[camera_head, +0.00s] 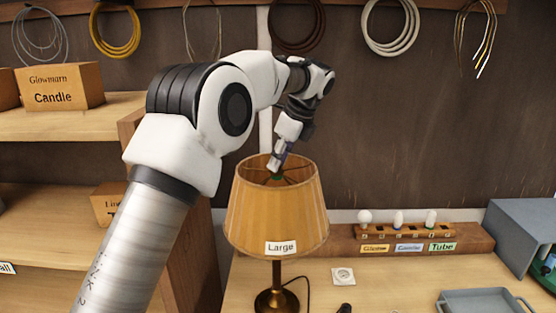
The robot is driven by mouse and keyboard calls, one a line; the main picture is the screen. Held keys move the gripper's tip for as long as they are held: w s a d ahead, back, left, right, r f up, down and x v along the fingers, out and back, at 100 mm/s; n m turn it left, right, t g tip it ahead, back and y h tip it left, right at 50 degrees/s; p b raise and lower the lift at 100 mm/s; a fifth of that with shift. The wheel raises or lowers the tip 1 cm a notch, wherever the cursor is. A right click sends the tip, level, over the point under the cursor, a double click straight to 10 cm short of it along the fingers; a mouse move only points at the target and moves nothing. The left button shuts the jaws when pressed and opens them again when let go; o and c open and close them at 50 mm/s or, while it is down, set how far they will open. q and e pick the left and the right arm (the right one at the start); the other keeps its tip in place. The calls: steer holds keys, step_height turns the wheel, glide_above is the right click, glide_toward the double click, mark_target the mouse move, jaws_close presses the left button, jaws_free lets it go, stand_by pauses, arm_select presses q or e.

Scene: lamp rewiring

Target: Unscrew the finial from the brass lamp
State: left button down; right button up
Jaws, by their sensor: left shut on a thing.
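The brass lamp (277,299) stands upright on the workbench, its base cut by the bottom edge of the view. Its tan shade (262,213) carries a label reading "Large". My left gripper (277,169) points down into the open top of the shade, at its centre. It is shut on the finial, which is mostly hidden by the fingers. A small green patch (277,177) shows at the fingertips, where the shade's spokes meet. My right gripper is not in view.
A wooden rack (470,236) with several bulbs stands at the back right. A grey tray (484,302) and a grey-blue box (524,232) are at the right. Shelves with a "Candle" box (60,86) stand left. Cable coils (391,25) hang on the wall.

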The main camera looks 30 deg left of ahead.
arm_select(q)
steer(key=shift+s+a, duration=0.15)
steer(key=shift+s, duration=0.05)
steer(key=shift+n, duration=0.4)
steer(key=n, duration=0.2)
steer(key=n+g, duration=0.1)
steer(key=shift+w+a+n+g, duration=0.1)
steer(key=shift+w+n+g, duration=0.05)
steer(key=shift+n+g, duration=0.2)
steer(key=n, duration=0.1)
steer(key=n+h, duration=0.1)
steer(key=n, duration=0.1)
steer(key=shift+w+f+g, duration=0.1)
steer(key=shift+w+g, duration=0.15)
steer(key=shift+g, duration=0.1)
steer(key=shift+s+n, duration=0.15)
steer(key=shift+n, duration=0.2)
steer(key=c, duration=0.9)
jaws_free()
